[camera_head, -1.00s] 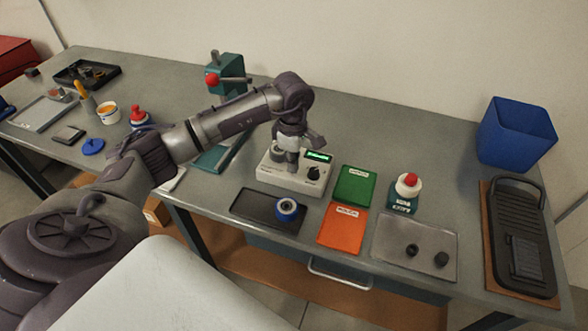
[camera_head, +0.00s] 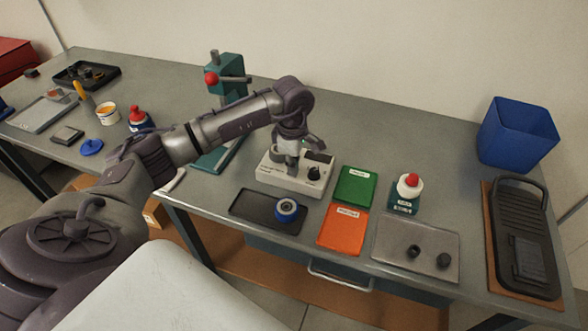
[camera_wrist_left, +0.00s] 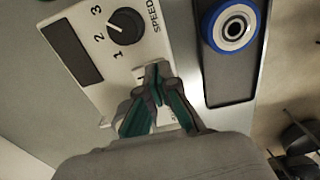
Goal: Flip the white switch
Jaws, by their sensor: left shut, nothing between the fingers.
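The white control box (camera_head: 272,177) stands on the bench, with a black knob (camera_head: 314,173) and a small screen (camera_head: 318,157) that is now dark. My left gripper (camera_head: 291,167) is shut and empty, pointing down over the left part of the box. In the left wrist view, the gripper's fingertips (camera_wrist_left: 153,72) are together at the box's panel, beside the "SPEED" knob (camera_wrist_left: 126,25) and the dark screen (camera_wrist_left: 71,50).
A black tray (camera_head: 250,209) with a blue-rimmed wheel (camera_head: 287,210) lies in front of the box. Green (camera_head: 355,185) and orange (camera_head: 342,230) bins sit to its right. A teal press (camera_head: 226,80) stands behind the arm.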

